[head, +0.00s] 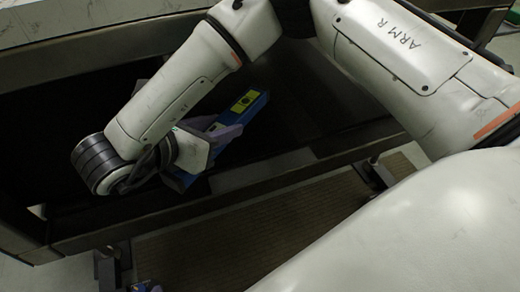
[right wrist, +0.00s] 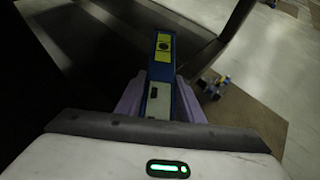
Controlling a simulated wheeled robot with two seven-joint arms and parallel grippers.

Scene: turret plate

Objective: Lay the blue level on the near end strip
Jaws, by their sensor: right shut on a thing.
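The blue level (head: 248,101) has a yellow label and is in my right gripper (head: 215,129), over the dark turret plate (head: 305,110). In the right wrist view the level (right wrist: 163,57) points away from the palm between the purple fingers of the gripper (right wrist: 160,100), which are shut on it. Its lower end shows past the gripper in the head view. A greyer strip (head: 262,169) runs along the plate's near edge, just below the level in the picture. I cannot tell the height between level and plate. My left gripper is not in view.
A dark frame rail (head: 225,205) runs along the near side. Small blue and yellow items (right wrist: 213,86) are by the mat in the right wrist view. A pale ledge (head: 90,20) lies along the far side.

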